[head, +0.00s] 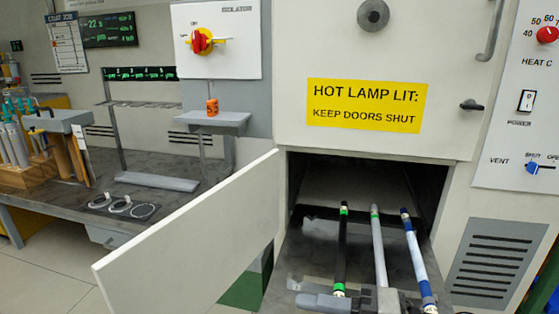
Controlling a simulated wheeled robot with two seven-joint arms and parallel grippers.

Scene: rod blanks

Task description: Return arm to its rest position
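At the bottom edge, a grey blocky part (322,302) lies across the near ends of the rods. It is cut off by the frame, and I cannot tell whether it belongs to the rod support or to an arm. Three rods lie side by side, running out of the open cabinet mouth: a black rod with green bands (342,250), a grey rod with a green band (379,245) and a blue and white rod (417,258). The dark surface under them (310,250) reaches into the cabinet.
The white cabinet door (190,245) stands wide open to the left. A yellow warning sign (364,105) is above the opening. A control panel (530,100) is at right. At left, a bench (135,165) carries several tools, and an orange can (212,107) stands on a small grey shelf (215,123).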

